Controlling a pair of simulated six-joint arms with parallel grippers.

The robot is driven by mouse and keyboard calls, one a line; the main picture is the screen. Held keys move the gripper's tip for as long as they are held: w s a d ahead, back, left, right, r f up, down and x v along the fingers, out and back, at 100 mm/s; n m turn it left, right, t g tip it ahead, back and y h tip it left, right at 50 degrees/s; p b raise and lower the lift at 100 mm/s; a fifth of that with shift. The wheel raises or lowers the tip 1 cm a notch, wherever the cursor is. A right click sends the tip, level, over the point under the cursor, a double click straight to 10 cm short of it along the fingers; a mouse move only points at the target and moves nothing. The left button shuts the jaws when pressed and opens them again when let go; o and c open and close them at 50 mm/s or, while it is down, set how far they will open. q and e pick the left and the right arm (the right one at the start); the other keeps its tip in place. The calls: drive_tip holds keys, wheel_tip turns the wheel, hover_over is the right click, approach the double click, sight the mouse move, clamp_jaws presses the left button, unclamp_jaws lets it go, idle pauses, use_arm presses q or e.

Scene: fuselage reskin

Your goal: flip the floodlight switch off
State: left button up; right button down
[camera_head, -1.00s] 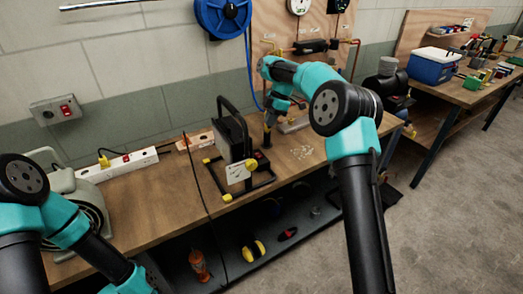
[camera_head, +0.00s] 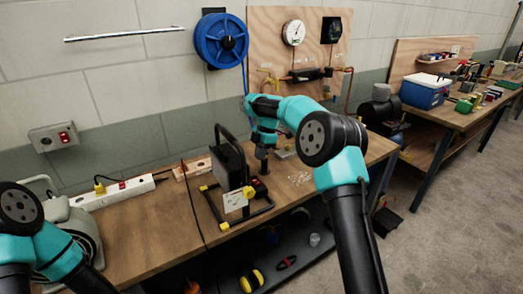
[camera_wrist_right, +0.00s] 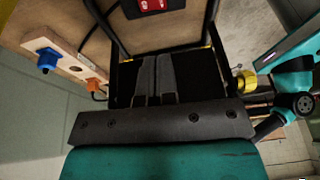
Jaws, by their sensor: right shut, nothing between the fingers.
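The floodlight (camera_head: 231,164) is a black lamp on a black tubular stand with yellow feet and knobs, upright on the wooden workbench. Its red switch (camera_head: 257,183) sits on a dark box low at the right of the lamp. The red switch also shows at the top edge of the right wrist view (camera_wrist_right: 152,4), partly cut off; I cannot tell its position. My right gripper (camera_head: 263,169) points down close behind the switch box. In the right wrist view its dark fingers (camera_wrist_right: 156,78) are shut together and empty; contact cannot be told. My left gripper is out of view.
A white power strip (camera_head: 112,193) and a wooden socket board (camera_head: 192,169) lie left of the floodlight. A black cable hangs over the bench front. A blue reel (camera_head: 221,40) hangs on the wall. Free bench surface (camera_head: 150,232) lies left of the floodlight stand.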

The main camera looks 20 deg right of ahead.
approach(255, 184)
drive_tip(key=x, duration=0.5)
drive_tip(key=shift+w+a+f, duration=0.1)
drive_tip(key=shift+f, duration=0.75)
drive_tip(key=shift+a, duration=0.1)
